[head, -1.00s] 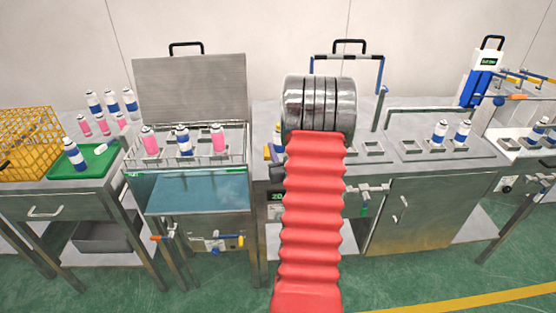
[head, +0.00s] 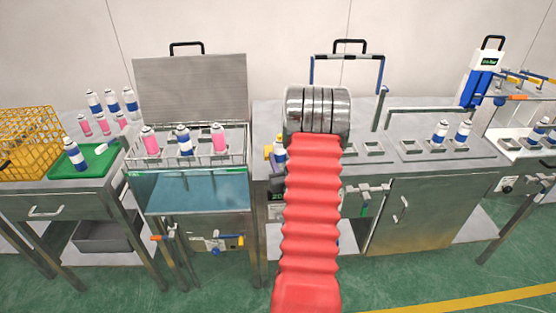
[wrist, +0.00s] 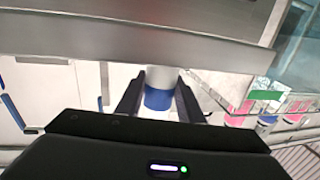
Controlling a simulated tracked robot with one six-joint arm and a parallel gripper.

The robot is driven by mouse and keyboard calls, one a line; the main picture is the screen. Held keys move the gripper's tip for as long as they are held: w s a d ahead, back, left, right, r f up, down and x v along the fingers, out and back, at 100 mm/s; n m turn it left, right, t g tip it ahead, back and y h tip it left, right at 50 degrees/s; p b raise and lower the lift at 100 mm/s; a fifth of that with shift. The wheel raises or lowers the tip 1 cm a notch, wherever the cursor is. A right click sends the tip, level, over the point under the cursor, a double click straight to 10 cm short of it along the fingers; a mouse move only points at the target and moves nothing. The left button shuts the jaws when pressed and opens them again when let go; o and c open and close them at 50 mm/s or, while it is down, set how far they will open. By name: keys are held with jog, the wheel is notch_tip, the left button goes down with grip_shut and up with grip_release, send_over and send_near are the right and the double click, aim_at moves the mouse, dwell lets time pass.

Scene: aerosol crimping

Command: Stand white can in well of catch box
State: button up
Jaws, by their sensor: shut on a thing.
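In the wrist view, my gripper (wrist: 158,104) is shut on a can (wrist: 158,98) with a white part and a blue band. A grey metal edge (wrist: 130,45) crosses the picture just beyond the can; I cannot tell whether they touch. In the head view, my red-sleeved arm and its metal wrist hide the gripper. A small white and blue shape (head: 279,149) shows at the wrist's left side; I cannot tell if it is the held can. I cannot pick out the catch box for certain; square wells (head: 374,147) show in the bench right of my arm.
A water bath (head: 200,192) with a wire rack of cans and a raised lid stands to the left. Further left are a green tray (head: 88,172) and a yellow basket (head: 25,150). Two cans (head: 440,132) stand in the right bench. A blue-barred frame (head: 347,57) rises behind my wrist.

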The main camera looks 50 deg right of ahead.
jog(key=o, duration=1.1)
jog(key=v, duration=1.2)
jog(key=shift+w+r, duration=0.1)
